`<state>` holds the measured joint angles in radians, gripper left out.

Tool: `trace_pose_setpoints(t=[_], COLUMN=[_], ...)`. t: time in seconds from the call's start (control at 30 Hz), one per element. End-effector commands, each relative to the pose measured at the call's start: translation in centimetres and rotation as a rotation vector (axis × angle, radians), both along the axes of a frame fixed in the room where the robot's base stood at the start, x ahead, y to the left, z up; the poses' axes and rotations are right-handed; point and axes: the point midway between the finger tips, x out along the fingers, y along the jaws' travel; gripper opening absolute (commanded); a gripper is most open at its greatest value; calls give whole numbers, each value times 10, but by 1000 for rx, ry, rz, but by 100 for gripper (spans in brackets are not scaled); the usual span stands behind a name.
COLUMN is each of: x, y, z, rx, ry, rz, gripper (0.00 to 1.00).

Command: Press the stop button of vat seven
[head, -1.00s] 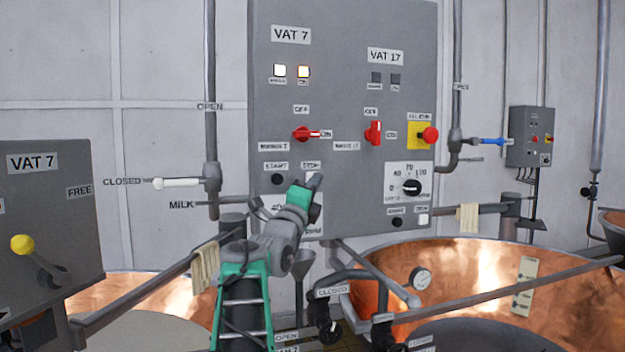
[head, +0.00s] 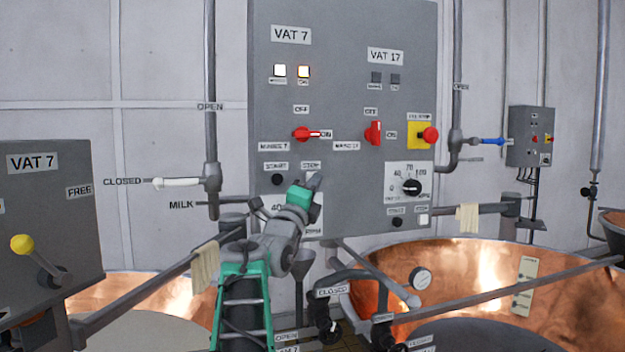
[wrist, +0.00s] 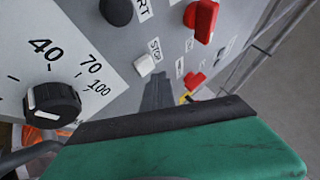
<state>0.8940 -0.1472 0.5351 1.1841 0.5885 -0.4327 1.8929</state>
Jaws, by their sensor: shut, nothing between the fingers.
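The vat seven half of the grey control panel (head: 343,70) carries a VAT 7 label (head: 291,34) and two lit lamps. Its black start button (head: 278,179) shows left of my gripper (head: 316,181). The white stop button (wrist: 145,65), labelled STOP, shows in the wrist view; in the head view my gripper hides it. My gripper is shut and empty, and its dark fingertips (wrist: 158,74) show just beside the stop button. I cannot tell whether they touch the panel.
A black dial (wrist: 52,103) sits near the gripper in the wrist view. Red switches (head: 304,134) are above. The vat 17 stop button (head: 423,219) is at lower right. Copper vats (head: 455,262), a diagonal rail and pipes stand below the panel.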

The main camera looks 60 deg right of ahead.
Motion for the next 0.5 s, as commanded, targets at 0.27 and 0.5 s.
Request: trace_pose_setpoints(t=[0.27,0.5], x=[1,6], y=[-1,-6], z=[-1,0], rx=[0,-2], ry=[0,0], rz=[0,-1], gripper=[0,0])
